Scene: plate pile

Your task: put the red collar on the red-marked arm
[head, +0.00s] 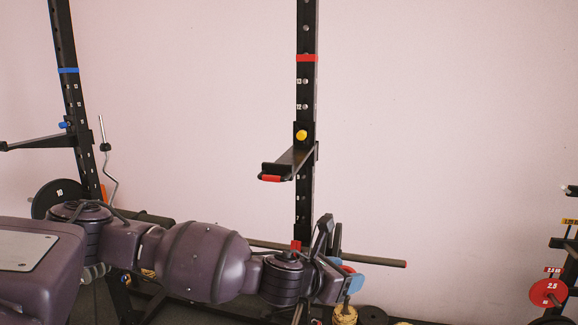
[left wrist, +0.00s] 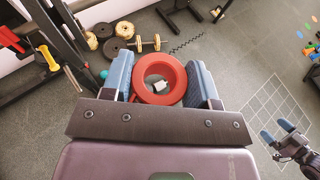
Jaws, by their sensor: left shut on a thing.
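The red collar (left wrist: 159,80), a ring, sits between the blue finger pads of my left gripper (left wrist: 160,82) in the left wrist view. The gripper is shut on it, and the floor shows through its hole. In the head view my left gripper (head: 343,275) is low, right of the upright, with only a sliver of the collar (head: 347,269) showing. A black arm with a red tip (head: 271,178) juts from the upright, above and left of the gripper. My right gripper (left wrist: 278,131) appears at lower right in the left wrist view, its blue fingers apart and empty.
A black upright (head: 306,100) carries a red band and a yellow knob (head: 301,135). A grey bar (head: 375,261) passes behind my left gripper. Another upright (head: 70,100) has a blue band. Red plates (head: 548,292) hang at right. Wall space between is clear.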

